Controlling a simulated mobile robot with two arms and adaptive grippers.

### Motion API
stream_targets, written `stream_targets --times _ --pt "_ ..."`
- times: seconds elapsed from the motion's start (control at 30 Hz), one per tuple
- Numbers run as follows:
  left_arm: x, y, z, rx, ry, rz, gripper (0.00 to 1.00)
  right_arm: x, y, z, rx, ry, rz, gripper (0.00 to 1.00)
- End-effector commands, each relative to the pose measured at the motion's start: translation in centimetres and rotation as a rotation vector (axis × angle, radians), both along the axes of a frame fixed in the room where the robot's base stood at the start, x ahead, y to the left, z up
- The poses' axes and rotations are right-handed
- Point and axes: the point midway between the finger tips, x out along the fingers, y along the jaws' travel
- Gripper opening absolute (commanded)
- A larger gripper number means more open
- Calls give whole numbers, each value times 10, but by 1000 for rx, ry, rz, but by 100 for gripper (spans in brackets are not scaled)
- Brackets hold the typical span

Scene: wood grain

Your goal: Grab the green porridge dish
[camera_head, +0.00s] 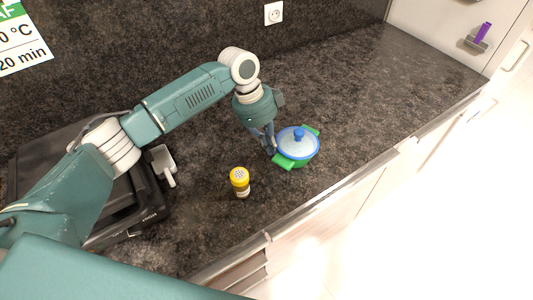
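The green porridge dish (293,162) is a small green pot with two green side handles. It stands upright on the dark counter and has a blue-rimmed lid (308,143) with a blue knob on top. My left gripper (270,148) points down at the left side of the dish, close to its rim and left handle. Whether the fingers touch the dish or are shut on it cannot be made out at this size. My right gripper is not in view.
A yellow-capped shaker (240,182) stands on the counter left of the dish. A black appliance (125,222) sits further left, with a light grey handle-like part (163,163) near it. The counter's front edge runs below the dish. Bare counter (380,85) lies to the upper right.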

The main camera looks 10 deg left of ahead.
Motion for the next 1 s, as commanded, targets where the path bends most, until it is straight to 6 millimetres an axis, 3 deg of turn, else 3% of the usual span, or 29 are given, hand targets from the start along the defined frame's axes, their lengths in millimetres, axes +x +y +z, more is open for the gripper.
stream_targets --times 0.23,0.53,0.7,1.0 --pt "5 -39 3 -5 1 -3 0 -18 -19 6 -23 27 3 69" --pt "4 -110 1 -6 1 -6 0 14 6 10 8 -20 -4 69" --pt "6 -142 0 -4 0 -1 0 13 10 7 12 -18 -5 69" --pt "6 -148 1 -2 0 0 0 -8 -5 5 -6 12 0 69"
